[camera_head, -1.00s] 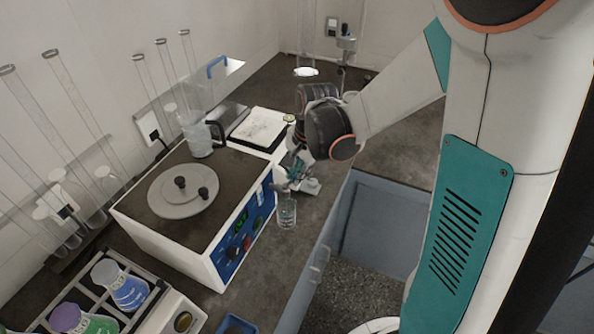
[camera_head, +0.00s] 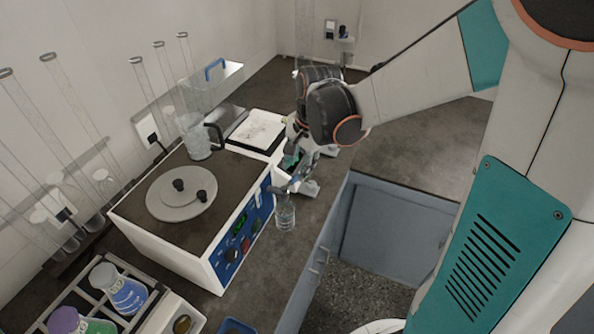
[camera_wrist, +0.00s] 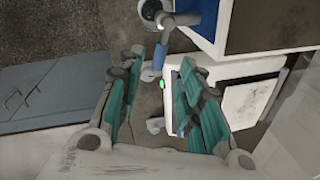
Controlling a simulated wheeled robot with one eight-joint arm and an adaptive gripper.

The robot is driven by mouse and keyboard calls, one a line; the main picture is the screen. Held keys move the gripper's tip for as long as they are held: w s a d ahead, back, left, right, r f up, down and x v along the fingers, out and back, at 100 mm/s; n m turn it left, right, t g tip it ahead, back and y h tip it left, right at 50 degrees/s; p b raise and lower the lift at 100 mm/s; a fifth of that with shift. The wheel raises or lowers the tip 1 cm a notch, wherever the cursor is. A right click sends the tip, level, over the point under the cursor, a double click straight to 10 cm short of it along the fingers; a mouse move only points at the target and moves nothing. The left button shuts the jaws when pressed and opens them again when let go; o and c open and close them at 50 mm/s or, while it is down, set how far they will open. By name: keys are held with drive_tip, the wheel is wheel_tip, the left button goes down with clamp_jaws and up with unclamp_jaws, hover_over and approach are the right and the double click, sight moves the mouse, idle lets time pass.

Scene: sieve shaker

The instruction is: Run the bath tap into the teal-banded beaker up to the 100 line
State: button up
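A clear beaker (camera_head: 285,216) stands below the tap (camera_head: 282,189) at the front right corner of the water bath (camera_head: 215,215). Its band and line are too small to read, and I cannot tell its water level. My gripper (camera_head: 297,172) is just behind and above the tap, pointing down. In the wrist view, its two teal-padded fingers (camera_wrist: 160,72) are apart. A grey tap part with a blue piece (camera_wrist: 160,28) shows at and beyond their tips. I cannot tell whether a finger touches it; nothing is clearly clamped.
A clear jug (camera_head: 198,138) and a round lid (camera_head: 182,192) are on the bath. A rack of flasks (camera_head: 122,290) is at the lower left. An open blue-grey cabinet (camera_head: 390,225) lies below the counter.

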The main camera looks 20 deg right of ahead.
wheel_tip(320, 180, up, 7)
drive_tip(key=s, duration=0.1)
drive_tip(key=shift+s+d, duration=0.3)
drive_tip(key=shift+d, duration=0.05)
drive_tip(key=shift+r, duration=0.1)
idle(7.1)
